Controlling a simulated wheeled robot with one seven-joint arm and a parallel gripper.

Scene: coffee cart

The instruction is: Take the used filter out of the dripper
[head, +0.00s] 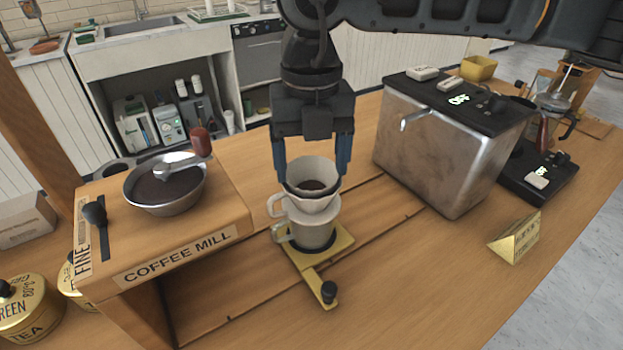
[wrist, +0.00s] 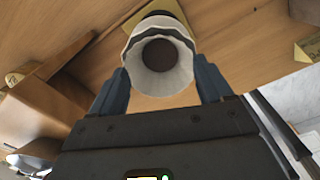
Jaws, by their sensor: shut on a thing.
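The used filter (head: 315,170) is a white paper cone with dark grounds inside. It sits at the mouth of the white dripper (head: 312,204), its upper part standing above the rim. The dripper rests on a pale server (head: 312,236) on a yellow stand (head: 327,256). My gripper (head: 313,172) points down with a blue finger on each side of the filter, shut on it. In the wrist view the filter (wrist: 160,78) lies between the fingertips. How far the filter's lower part sits inside the dripper is hidden.
A coffee mill (head: 225,222) with a metal bowl (head: 145,201) stands at the left. A metal boiler (head: 440,145) stands at the right, with a yellow sign (head: 514,240) in front of it. Gold tins (head: 28,312) are at the lower left. The counter in front is clear.

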